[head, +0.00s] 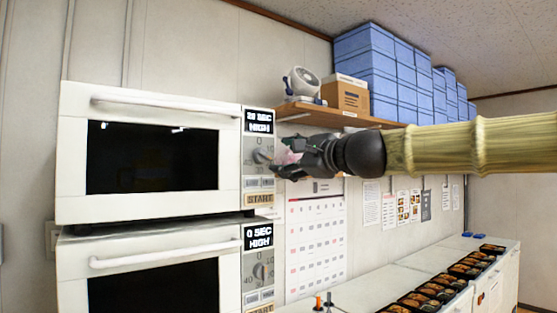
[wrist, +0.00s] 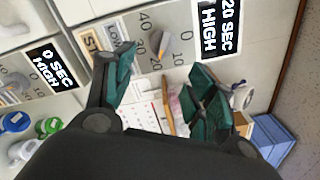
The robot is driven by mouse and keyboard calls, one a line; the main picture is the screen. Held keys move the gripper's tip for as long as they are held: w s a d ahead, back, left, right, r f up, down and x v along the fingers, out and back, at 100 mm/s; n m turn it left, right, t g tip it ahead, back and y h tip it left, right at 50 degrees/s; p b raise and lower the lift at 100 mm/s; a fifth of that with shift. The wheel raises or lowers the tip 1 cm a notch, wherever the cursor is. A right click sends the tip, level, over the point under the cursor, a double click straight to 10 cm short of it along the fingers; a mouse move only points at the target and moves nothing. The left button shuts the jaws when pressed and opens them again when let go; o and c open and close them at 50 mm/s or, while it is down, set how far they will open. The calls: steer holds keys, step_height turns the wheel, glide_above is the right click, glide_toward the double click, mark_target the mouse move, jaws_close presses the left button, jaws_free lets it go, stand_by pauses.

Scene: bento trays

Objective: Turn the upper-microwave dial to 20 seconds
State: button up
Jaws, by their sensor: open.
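The upper microwave (head: 70,180) is white with a dark window and a panel on its right side. Its display (head: 260,122) reads 20 SEC HIGH, and it reads the same in the wrist view (wrist: 218,28). The grey upper dial (head: 263,156) sits below that display; its knob also shows in the wrist view (wrist: 159,46), among the numbers 0, 10, 20 and 40. My gripper (head: 281,164) is open and empty just right of the dial. In the wrist view its teal fingers (wrist: 163,78) are spread, with the knob beyond them and apart from both.
The lower microwave (head: 75,262) stands directly beneath; its display (head: 258,237) reads 0 SEC HIGH. A wooden shelf (head: 318,116) with a fan (head: 302,82) and box (head: 345,96) is above my gripper. A counter (head: 415,270) with bento trays (head: 430,295) runs along the right.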

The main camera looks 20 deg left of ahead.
steer(key=v, duration=0.5)
steer(key=shift+s+d, duration=0.2)
steer(key=shift+d, duration=0.1)
